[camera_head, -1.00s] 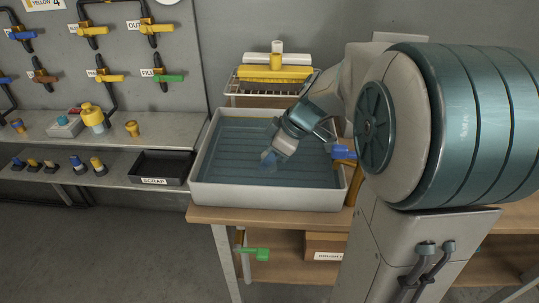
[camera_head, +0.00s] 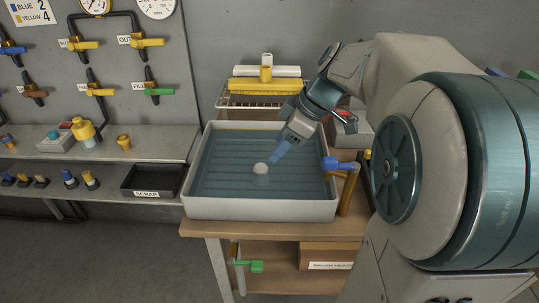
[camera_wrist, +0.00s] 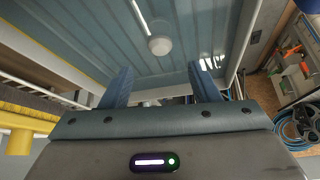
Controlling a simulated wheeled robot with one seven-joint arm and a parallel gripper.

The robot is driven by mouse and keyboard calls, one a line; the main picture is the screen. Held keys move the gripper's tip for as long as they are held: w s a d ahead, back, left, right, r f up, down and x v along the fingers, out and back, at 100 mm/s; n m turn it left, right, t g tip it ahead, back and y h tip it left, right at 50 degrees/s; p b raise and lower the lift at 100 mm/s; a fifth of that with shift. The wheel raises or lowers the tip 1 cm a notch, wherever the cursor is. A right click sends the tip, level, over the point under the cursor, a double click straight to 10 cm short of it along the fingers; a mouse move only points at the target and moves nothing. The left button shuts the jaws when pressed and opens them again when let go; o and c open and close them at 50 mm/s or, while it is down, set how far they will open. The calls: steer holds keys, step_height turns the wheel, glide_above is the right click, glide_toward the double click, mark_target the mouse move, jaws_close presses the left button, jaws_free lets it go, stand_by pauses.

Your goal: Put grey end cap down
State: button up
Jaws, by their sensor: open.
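The end cap (camera_head: 261,168) is a small pale grey, rounded piece in the head view. It lies on the ribbed blue-grey floor of the white-rimmed tray (camera_head: 262,209), right of the tray's middle. In the wrist view the cap (camera_wrist: 159,45) lies beyond the fingertips and clear of them. My gripper (camera_head: 277,153) is above the tray, just up and right of the cap. In the wrist view its two blue fingers (camera_wrist: 160,82) are apart with nothing between them.
A blue-handled tap (camera_head: 338,164) stands at the tray's right front corner.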

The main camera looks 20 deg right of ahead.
steer(key=v, duration=0.2)
steer(key=shift+d+r, duration=0.1)
steer(key=shift+r, duration=0.15)
steer(key=shift+s, duration=0.15)
steer(key=s+a+m+h+p, duration=0.4)
steer(key=s+m+p, duration=0.6)
steer(key=s, duration=0.3)
steer(key=shift+s+m+h+p, duration=0.35)
steer(key=shift+m+h, duration=0.25)
steer(key=shift+m, duration=0.3)
steer(key=shift+r, duration=0.1)
